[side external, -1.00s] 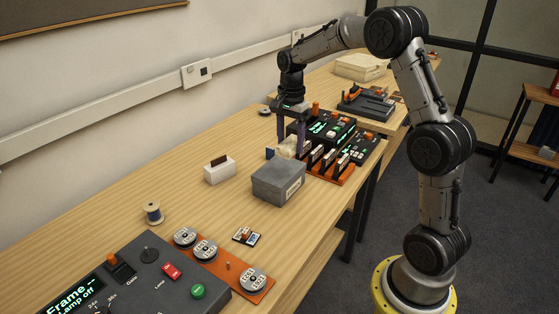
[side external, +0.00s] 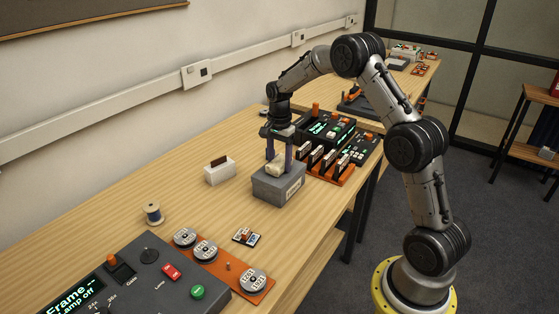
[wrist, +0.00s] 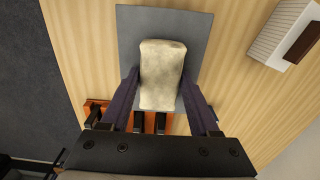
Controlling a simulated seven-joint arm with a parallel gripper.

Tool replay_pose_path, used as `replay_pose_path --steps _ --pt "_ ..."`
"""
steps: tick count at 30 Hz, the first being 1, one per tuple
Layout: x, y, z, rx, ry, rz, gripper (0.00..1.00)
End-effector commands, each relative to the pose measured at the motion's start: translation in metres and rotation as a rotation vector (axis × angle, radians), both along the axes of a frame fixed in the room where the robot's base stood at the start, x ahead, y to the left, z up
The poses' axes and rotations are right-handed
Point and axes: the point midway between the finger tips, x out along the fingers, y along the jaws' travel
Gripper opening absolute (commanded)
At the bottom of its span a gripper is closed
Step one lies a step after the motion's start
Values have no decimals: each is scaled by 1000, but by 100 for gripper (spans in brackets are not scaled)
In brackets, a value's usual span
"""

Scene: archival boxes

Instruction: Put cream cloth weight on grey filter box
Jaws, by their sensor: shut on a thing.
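The cream cloth weight (side external: 276,169) is a small pale block between the fingers of my gripper (side external: 278,161). In the side external view it is over the top of the grey filter box (side external: 279,190); I cannot tell whether it touches the lid. In the wrist view the weight (wrist: 161,75) lies within the outline of the grey box (wrist: 128,40), with box surface showing on both sides. My gripper (wrist: 165,108) is shut on the weight, with one dark finger at each side.
A white box with a dark slot piece (side external: 219,171) stands left of the grey box. An orange rack with upright cards (side external: 327,166) stands close on the right. A thread spool (side external: 153,213) and a control panel (side external: 140,275) are nearer. Bare table lies in front of the box.

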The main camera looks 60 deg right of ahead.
Motion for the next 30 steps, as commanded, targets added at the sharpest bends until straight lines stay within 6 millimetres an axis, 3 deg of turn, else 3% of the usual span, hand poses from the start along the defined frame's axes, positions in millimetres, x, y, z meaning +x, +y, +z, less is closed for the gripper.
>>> replay_pose_path --steps 6,7,11,23,30 --pt "1 0 -2 -1 -2 0 0" --pt "0 0 -3 0 1 0 66" --pt "0 0 -3 0 1 0 89" --pt "0 0 3 -1 -1 0 92" --pt "1 0 42 -2 -5 0 92"
